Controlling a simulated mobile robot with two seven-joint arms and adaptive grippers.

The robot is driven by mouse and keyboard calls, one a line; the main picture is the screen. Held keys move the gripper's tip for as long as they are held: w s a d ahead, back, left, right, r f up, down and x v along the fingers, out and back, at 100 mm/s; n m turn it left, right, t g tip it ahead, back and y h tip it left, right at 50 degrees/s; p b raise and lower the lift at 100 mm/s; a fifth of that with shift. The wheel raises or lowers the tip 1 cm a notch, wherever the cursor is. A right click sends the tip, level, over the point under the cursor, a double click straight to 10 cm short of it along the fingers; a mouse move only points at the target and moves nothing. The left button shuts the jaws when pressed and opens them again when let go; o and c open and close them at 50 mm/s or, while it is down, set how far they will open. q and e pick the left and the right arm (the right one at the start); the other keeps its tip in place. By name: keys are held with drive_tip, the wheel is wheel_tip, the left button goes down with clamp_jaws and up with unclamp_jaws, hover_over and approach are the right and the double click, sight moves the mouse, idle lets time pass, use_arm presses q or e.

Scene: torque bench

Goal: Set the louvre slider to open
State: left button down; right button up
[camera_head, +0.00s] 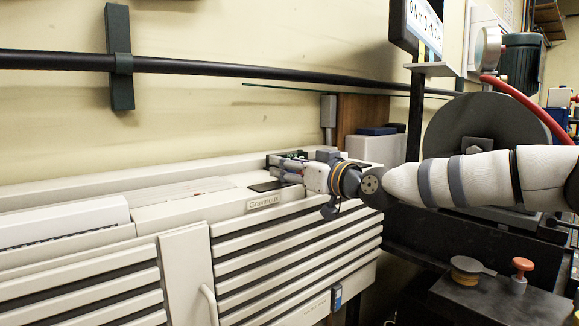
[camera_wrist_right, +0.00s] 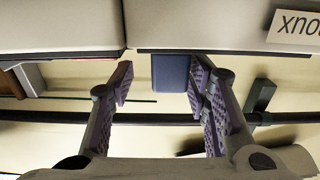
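The white heater-like unit (camera_head: 180,212) with slatted front and the "Gravinoux" label (camera_head: 263,202) fills the lower left of the head view. My right gripper (camera_head: 287,168) is over its top near the right end, beside a dark strip (camera_head: 264,186). In the right wrist view, which looks upside down, a blue block (camera_wrist_right: 170,73), apparently the slider knob, stands at one end of a dark slot. My right gripper (camera_wrist_right: 158,85) is open around it. One finger is close beside the block, contact unclear; the other is clearly apart. The gripper hides the knob in the head view. My left gripper is not in view.
A black rail (camera_head: 220,68) runs along the wall above the unit. A large dark disc (camera_head: 485,125) and a red hose (camera_head: 520,98) are at the right. A black bench with an orange knob (camera_head: 522,264) is at lower right. A small blue part (camera_head: 336,298) is on the unit's front.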

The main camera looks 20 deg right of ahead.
drive_tip(key=shift+a, duration=0.1)
drive_tip(key=shift+s, duration=0.15)
drive_tip(key=v, duration=1.2)
